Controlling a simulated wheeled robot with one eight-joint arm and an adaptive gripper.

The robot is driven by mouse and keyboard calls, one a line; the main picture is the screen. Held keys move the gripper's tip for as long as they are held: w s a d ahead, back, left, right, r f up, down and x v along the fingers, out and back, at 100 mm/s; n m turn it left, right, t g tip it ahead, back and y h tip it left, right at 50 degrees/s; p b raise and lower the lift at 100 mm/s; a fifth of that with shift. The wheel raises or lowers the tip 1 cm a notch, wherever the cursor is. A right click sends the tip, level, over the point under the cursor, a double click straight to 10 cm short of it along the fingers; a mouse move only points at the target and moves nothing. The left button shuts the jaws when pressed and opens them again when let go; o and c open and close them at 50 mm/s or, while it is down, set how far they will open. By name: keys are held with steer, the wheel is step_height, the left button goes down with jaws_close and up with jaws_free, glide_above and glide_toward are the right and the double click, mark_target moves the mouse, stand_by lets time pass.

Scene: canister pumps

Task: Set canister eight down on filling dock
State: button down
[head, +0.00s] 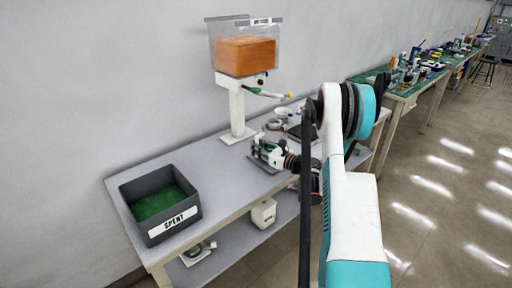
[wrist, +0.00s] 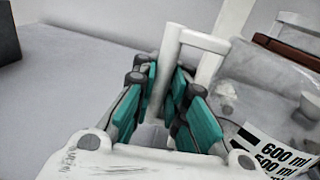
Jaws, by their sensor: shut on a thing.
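My gripper (head: 262,150) is over the grey bench, in front of the dispenser stand. In the wrist view its teal-padded fingers (wrist: 165,95) are shut on a white handle (wrist: 203,42). A clear vessel with a printed scale reading 600 ml and 500 ml (wrist: 280,155) is beside the handle; I take it as canister eight, but its number does not show. It is hard to make out in the head view. The dispenser (head: 238,105), with orange contents in its clear hopper, stands behind the gripper. I cannot clearly tell the filling dock's surface or whether the canister touches it.
A dark bin marked SPENT (head: 160,207) with a green inside stands at the bench's left end. White and dark items (head: 283,113) sit behind the gripper, partly hidden by my arm. A white box (head: 263,214) is on the lower shelf. The bench (head: 222,182) between bin and gripper is clear.

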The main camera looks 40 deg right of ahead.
steer(key=shift+f, duration=0.3)
steer(key=c, duration=1.5)
jaws_free()
steer(key=shift+c, duration=0.2)
steer(key=shift+s, duration=0.1)
steer(key=v, duration=1.1)
steer(key=shift+s+d, duration=0.2)
steer(key=shift+s, duration=0.15)
steer(key=shift+r, duration=0.15)
